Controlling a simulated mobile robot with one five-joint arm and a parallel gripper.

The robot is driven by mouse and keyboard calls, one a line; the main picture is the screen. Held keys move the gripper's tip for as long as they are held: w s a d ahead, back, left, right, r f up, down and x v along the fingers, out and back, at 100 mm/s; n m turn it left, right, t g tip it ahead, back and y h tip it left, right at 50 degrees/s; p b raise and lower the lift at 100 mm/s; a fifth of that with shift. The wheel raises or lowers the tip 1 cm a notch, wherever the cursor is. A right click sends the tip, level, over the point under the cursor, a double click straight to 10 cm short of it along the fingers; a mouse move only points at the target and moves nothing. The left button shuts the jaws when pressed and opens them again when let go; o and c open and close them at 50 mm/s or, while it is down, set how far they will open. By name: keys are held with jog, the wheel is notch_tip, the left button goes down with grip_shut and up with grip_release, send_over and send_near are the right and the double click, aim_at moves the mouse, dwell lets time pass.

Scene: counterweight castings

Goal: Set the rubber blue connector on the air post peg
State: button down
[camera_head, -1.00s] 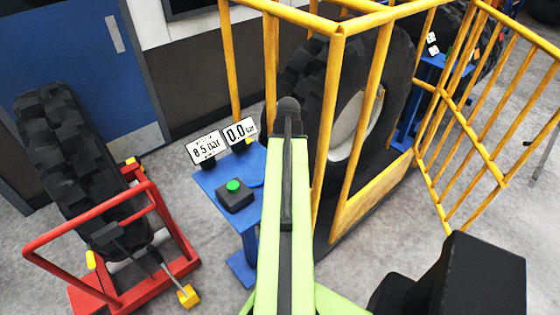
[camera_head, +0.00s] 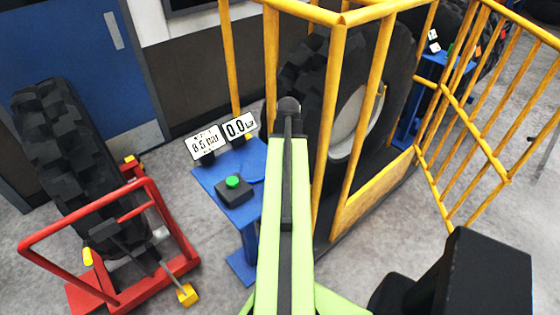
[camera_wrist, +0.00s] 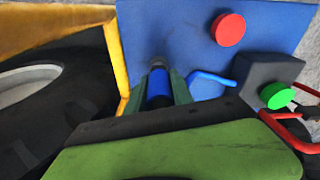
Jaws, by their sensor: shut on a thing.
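In the wrist view my gripper (camera_wrist: 160,95) is shut on the blue connector (camera_wrist: 158,83), a short blue cylinder between the two dark green fingers. A dark grey round part shows just beyond its far end; I cannot tell whether it belongs to the connector or to a peg. The blue stand top (camera_wrist: 180,35) lies behind it; I cannot tell whether the connector touches anything there. The air post peg is not clearly visible. In the head view my arm hides the gripper and connector, in front of the blue stand (camera_head: 212,182).
A red button (camera_wrist: 229,29) and a blue hook (camera_wrist: 212,78) are near the connector. A yellow cage (camera_head: 340,120) stands right, a red tyre cart (camera_head: 125,240) left.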

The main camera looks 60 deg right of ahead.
jog(key=shift+f+b, duration=0.5)
jog(key=shift+f, duration=0.1)
jog(key=c, duration=1)
grip_release()
jog(key=shift+c, duration=0.2)
notch_tip(320, 180, up, 17)
jog(key=s+p, duration=0.2)
jog(key=p, duration=1.5)
jog(key=shift+r, duration=0.15)
jog(key=shift+a, duration=0.1)
